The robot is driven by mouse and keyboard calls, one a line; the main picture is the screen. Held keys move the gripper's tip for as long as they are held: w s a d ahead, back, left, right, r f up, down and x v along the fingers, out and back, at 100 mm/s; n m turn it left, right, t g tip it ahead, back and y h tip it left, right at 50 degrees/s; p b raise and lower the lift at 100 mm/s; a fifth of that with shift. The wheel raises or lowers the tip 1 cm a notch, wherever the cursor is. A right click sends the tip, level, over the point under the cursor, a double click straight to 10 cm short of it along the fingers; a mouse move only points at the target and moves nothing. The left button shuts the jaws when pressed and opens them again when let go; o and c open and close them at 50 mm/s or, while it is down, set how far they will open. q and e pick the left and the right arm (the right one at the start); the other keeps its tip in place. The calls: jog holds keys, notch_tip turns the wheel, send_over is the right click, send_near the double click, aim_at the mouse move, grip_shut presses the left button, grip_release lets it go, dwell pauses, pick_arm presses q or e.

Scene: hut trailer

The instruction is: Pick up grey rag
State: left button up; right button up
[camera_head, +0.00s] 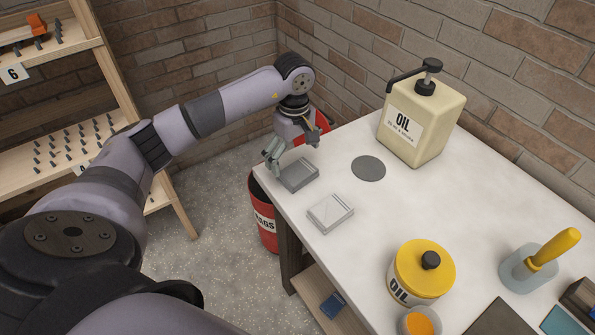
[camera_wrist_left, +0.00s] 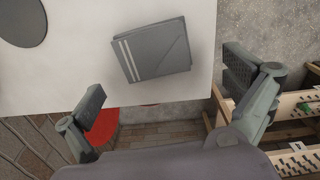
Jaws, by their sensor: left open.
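A folded grey rag (camera_head: 299,176) lies flat on the white table near its far left corner. In the left wrist view the grey rag (camera_wrist_left: 153,52) shows two pale stripes along one side. My left gripper (camera_head: 292,156) hangs over it, pointing down. In the wrist view my left gripper (camera_wrist_left: 166,92) has its fingers wide apart with nothing between them. The rag lies ahead of the fingertips, apart from them. A second, lighter folded rag (camera_head: 330,213) lies nearer on the table. My right gripper does not show.
A round grey disc (camera_head: 369,168) and a tall oil dispenser (camera_head: 424,118) stand behind the rags. A yellow-lidded oil pot (camera_head: 419,270) is at the front. A red rags bin (camera_head: 265,222) stands beside the table (camera_head: 300,222). A wooden rack (camera_head: 70,150) is left.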

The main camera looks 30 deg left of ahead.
aim_at(298, 171)
pick_arm(q)
jog(key=shift+d+f+p, duration=0.1)
jog(key=shift+f+p, duration=0.2)
jog(key=shift+f, duration=0.05)
jog(key=f, duration=0.1)
jog(key=f+p, duration=0.1)
jog(key=f, duration=0.1)
jog(key=shift+w+d+f, duration=0.15)
jog(key=shift+w+f, duration=0.1)
jog(key=shift+f, duration=0.5)
jog(key=c, duration=1.1)
